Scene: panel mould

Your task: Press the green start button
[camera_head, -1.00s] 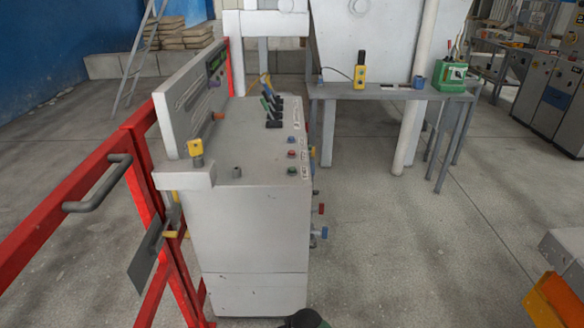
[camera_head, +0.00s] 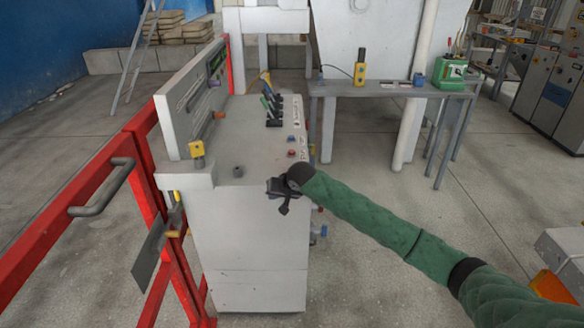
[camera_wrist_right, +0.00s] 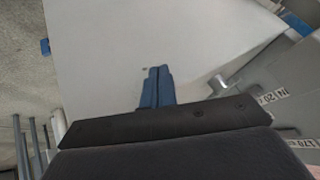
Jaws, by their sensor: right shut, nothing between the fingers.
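The grey control cabinet (camera_head: 235,235) stands left of centre in the head view. Along its top's right edge are a blue button (camera_head: 291,139) and a red button (camera_head: 292,153). The green button is hidden behind my right wrist, nearer than the red one. My right gripper (camera_head: 280,190) is at the near right corner of the cabinet top, shut and empty. In the right wrist view its blue fingertips (camera_wrist_right: 157,86) are together, before a plain pale surface. I cannot tell whether they touch anything. My left gripper is not in view.
A red rail (camera_head: 75,205) runs along the left of the cabinet. Black levers (camera_head: 272,112) stand farther back on its top. A grey table (camera_head: 400,91) with a yellow pendant (camera_head: 360,74) and a green box (camera_head: 449,73) is behind.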

